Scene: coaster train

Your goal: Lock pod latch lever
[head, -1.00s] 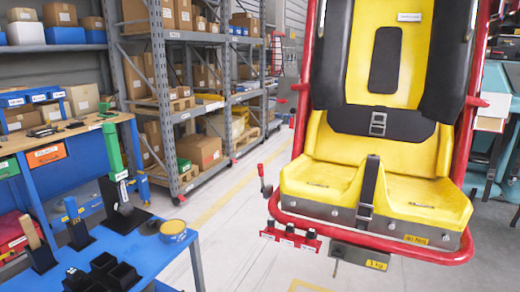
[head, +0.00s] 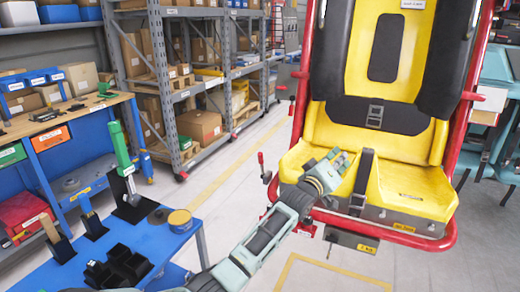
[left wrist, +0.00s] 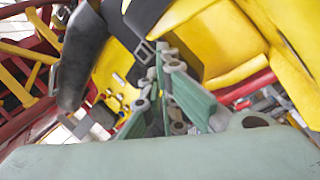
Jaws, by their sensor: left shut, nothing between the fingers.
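The ride pod (head: 436,190) is a yellow seat with black pads in a red tube frame; its seat also shows in the left wrist view (left wrist: 222,35). A small latch lever (head: 262,167) with a red knob stands upright at the frame's left side, beside the seat's front corner. My left gripper (head: 344,160) is shut and empty, in front of the seat cushion. It appears right of the lever and apart from it. Its fingers also show in the left wrist view (left wrist: 165,75), where I cannot make out the lever. My right gripper is in neither view.
A blue table (head: 180,250) at lower left holds black trays, a yellow-topped tin (head: 179,221) and a green-handled tool (head: 119,146). Grey shelving (head: 165,75) with boxes stands behind. The floor between the shelving and the pod is clear.

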